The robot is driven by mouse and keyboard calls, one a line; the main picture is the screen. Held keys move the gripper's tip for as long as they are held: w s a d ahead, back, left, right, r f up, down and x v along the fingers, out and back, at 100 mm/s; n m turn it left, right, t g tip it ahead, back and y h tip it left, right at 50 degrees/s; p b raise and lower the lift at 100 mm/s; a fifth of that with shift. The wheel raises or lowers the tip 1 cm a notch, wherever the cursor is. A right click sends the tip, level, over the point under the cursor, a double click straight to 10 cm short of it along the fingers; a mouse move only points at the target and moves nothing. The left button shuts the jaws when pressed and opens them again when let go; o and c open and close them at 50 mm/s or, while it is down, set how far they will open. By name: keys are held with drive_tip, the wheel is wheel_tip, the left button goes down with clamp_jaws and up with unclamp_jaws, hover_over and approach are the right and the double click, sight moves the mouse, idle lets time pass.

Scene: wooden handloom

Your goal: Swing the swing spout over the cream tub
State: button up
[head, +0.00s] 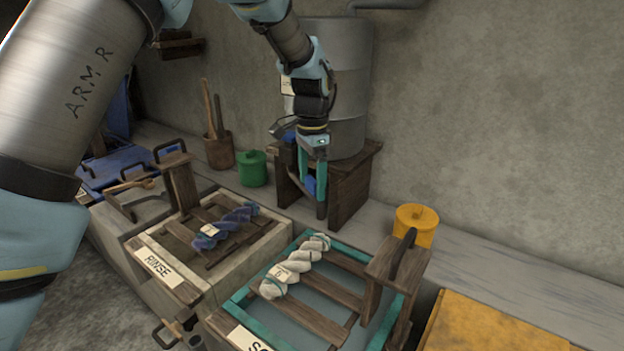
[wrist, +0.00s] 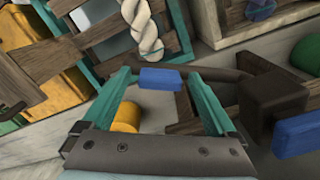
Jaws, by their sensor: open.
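The swing spout (wrist: 215,74) is a dark pipe running left from a dark block (wrist: 272,95) in the wrist view. It ends in a blue piece (wrist: 160,78), which lies between my fingertips. My gripper (wrist: 158,82) is open around this piece; I cannot tell whether either finger touches it. In the head view my gripper (head: 314,184) points down in front of the wooden stand, hiding most of the spout. The teal-rimmed tub (head: 238,296) with a cream twisted skein (head: 296,264) is in front. The spout end is not over it.
A grey drum (head: 349,85) stands on the wooden stand (head: 350,187). The RINSE tub (head: 160,266) with a blue skein (head: 226,225) is at left. A green pot (head: 253,169) and a yellow pot (head: 416,222) are on the ledge. An upright wooden handle post (head: 393,275) rises from the teal-rimmed tub.

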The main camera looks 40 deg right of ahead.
clamp_jaws()
idle(0.6)
